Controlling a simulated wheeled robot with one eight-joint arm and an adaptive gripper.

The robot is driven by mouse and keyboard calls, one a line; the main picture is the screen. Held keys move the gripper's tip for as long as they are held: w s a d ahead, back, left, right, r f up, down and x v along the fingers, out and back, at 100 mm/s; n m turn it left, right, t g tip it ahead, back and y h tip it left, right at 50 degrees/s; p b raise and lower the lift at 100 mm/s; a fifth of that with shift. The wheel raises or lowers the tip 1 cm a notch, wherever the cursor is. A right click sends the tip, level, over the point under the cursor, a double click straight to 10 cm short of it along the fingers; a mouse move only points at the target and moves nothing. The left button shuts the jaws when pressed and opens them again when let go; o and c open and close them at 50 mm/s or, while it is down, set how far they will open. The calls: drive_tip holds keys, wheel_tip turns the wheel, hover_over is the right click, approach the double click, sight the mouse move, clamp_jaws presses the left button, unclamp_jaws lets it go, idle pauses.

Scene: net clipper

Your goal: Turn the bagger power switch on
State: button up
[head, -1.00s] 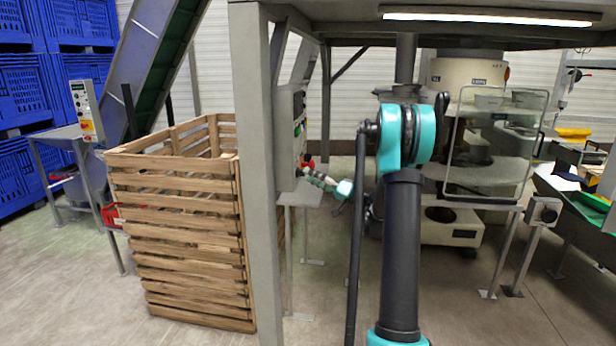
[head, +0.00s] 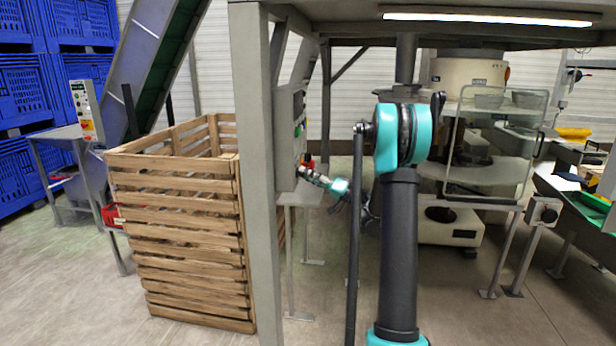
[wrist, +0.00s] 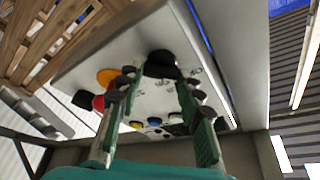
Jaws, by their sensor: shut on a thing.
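A pale control panel (wrist: 150,100) fills the middle of the wrist view. It carries a black rotary knob (wrist: 160,64), which looks like a switch. My gripper (wrist: 155,78) reaches up to the panel, with one green-lined finger on each side of the knob, and is shut on it. The far side of the knob and its pointer are not clear, and the labels are too small to read. In the head view the panel (head: 298,125) is seen nearly edge-on behind a grey post, and my gripper (head: 308,174) is at its lower part.
An orange button (wrist: 107,76) and a red button (wrist: 98,103) sit close beside my gripper's left finger. More small buttons lie lower on the panel. A grey post (head: 257,180) and a wooden crate (head: 190,240) stand left of my arm.

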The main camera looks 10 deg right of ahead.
drive_tip(key=shift+m, duration=0.3)
drive_tip(key=shift+r+m+g+h, duration=0.1)
drive_tip(key=shift+m+g+h, duration=0.65)
drive_tip(key=shift+m, duration=2)
drive_tip(key=shift+r+m+g+h, duration=0.15)
drive_tip(key=shift+m+g+h, duration=0.25)
drive_tip(key=shift+m+h, duration=1.5)
drive_tip(key=shift+r+m+g+h, duration=0.1)
drive_tip(key=shift+m+g, duration=0.45)
drive_tip(key=shift+m, duration=3)
drive_tip(key=o, duration=1.2)
drive_tip(key=shift+c, duration=0.2)
drive_tip(key=shift+d, duration=0.15)
